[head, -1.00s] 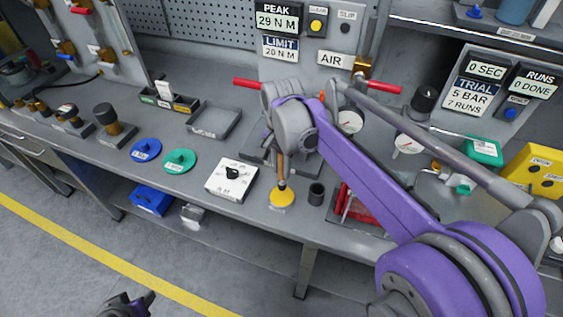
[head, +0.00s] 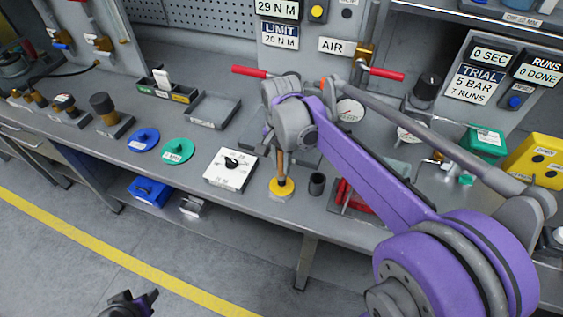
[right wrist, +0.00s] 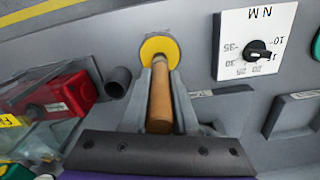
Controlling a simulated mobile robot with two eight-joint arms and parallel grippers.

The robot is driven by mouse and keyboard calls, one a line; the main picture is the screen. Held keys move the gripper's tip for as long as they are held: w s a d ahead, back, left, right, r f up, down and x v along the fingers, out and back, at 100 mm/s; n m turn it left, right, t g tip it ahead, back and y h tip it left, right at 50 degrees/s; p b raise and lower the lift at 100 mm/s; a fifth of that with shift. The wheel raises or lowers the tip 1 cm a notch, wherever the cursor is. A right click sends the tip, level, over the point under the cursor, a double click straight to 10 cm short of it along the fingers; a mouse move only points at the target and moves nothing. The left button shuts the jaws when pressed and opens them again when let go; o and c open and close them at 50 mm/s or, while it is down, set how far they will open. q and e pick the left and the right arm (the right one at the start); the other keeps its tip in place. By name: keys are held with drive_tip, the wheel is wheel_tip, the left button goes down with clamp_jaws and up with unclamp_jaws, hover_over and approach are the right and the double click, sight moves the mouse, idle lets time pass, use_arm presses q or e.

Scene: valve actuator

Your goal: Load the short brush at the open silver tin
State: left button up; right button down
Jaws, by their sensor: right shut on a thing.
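My right gripper (head: 282,150) is shut on the short brush (head: 281,163), which has a wooden handle. In the right wrist view, my right gripper's fingers (right wrist: 161,88) flank the brush handle (right wrist: 160,108), and the tin's yellow face (right wrist: 148,46) lies beyond. The brush's lower end overlaps the yellow; I cannot tell how deep it is. My left gripper (head: 135,303) is low at the bottom left, away from the bench; its jaws are unclear.
A small dark cup (head: 317,184) stands just right of the tin. A white N M dial (head: 231,169) is to its left, with green (head: 177,151) and blue (head: 143,140) discs further left. A red item (head: 355,199) lies to the right. The bench's front edge is close.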

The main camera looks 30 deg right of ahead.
use_arm(q)
drive_tip(key=shift+s+f+b, duration=0.2)
drive_tip(key=shift+f+b, duration=0.1)
drive_tip(key=shift+f, duration=0.15)
use_arm(e)
drive_tip(key=shift+f, duration=0.6)
idle(0.8)
use_arm(q)
drive_tip(key=shift+r, duration=0.1)
use_arm(e)
drive_tip(key=shift+r, duration=0.1)
drive_tip(key=shift+r+p, duration=1.7)
drive_tip(key=shift+r, duration=1.8)
use_arm(q)
drive_tip(key=shift+t, duration=0.3)
drive_tip(key=w+r, duration=0.1)
drive_tip(key=r, duration=0.2)
drive_tip(key=w+r, duration=0.1)
drive_tip(key=shift+w+r, duration=0.3)
drive_tip(key=shift+r, duration=0.1)
drive_tip(key=shift+s, duration=0.1)
use_arm(e)
drive_tip(key=shift+f, duration=0.1)
